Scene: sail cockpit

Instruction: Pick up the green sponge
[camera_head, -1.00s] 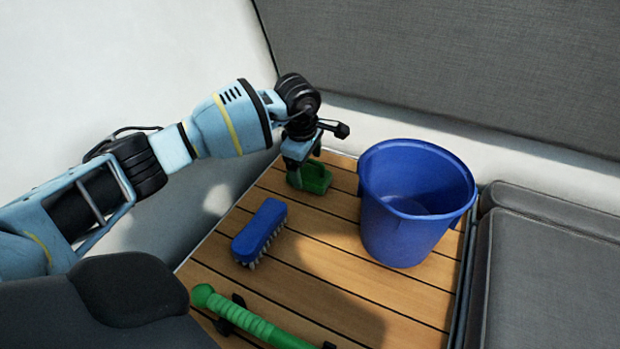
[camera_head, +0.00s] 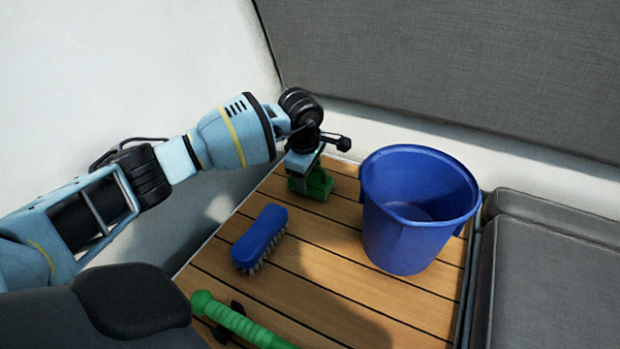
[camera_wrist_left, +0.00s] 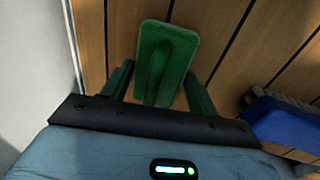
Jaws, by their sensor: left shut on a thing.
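The green sponge (camera_head: 316,184) is at the far left part of the slatted wooden floor, left of the blue bucket. My left gripper (camera_head: 303,178) is over it from above and is shut on it. In the left wrist view the sponge (camera_wrist_left: 166,62) lies between the two green-looking fingers (camera_wrist_left: 158,84), over the wooden slats. Whether it touches the floor or is slightly lifted, I cannot tell. My right gripper is not in view.
A blue bucket (camera_head: 418,225) stands right of the sponge. A blue brush (camera_head: 260,236) lies nearer, and also shows in the left wrist view (camera_wrist_left: 284,122). A green handle (camera_head: 235,318) lies at the front. Grey cushions (camera_head: 550,270) are at right.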

